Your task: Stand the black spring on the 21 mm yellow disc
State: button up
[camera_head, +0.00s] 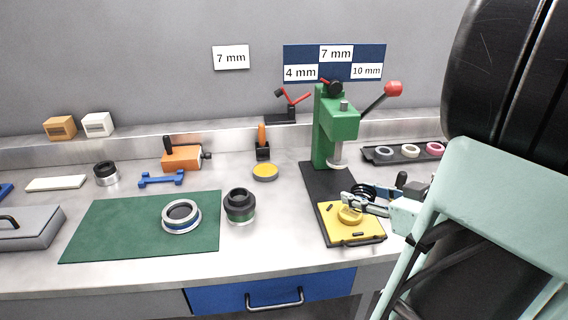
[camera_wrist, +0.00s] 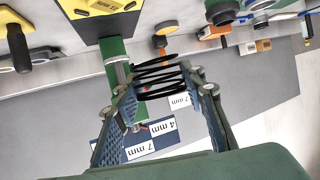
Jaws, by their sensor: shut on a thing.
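The black spring (camera_wrist: 160,76) is between the fingers of my gripper (camera_wrist: 165,92) in the wrist view, its coils stacked along the picture's height. In the head view the spring (camera_head: 368,189) shows as dark coils at the fingertips of my gripper (camera_head: 362,203). A yellow disc (camera_head: 349,217) lies on a yellow plate (camera_head: 337,234) just below and left of the spring, partly hidden by the fingers. I cannot tell whether the spring touches it. A "21 mm" label shows at the top of the wrist view, by the yellow plate (camera_wrist: 77,9).
A green press (camera_head: 325,130) with a red-knobbed lever stands right behind the plate. Another round yellow-topped piece (camera_head: 265,171) lies left of the press. A green mat (camera_head: 110,225) with a ring and a dark round part (camera_head: 240,208) are further left. A tray of rings (camera_head: 378,156) is behind right.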

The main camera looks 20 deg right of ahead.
jog(key=w+d+f+b, duration=0.1)
jog(key=w+d+f, duration=0.1)
jog(key=w+f, duration=0.15)
jog(key=b, duration=0.2)
send_over(351, 212)
jog(key=f, duration=0.4)
jog(key=shift+s+a, duration=0.2)
jog(key=shift+s, duration=0.05)
jog(key=shift+w+d+f, duration=0.1)
jog(key=shift+w+f, duration=0.05)
jog(key=shift+w+d+f+b, duration=0.15)
jog(key=shift+f+b, duration=0.2)
jog(key=shift+f, duration=0.55)
jog(key=shift+w+a+f+b, duration=0.1)
jog(key=shift+f+b, duration=0.25)
jog(key=shift+f, duration=0.5)
jog(key=shift+f, duration=0.1)
jog(key=o, duration=1)
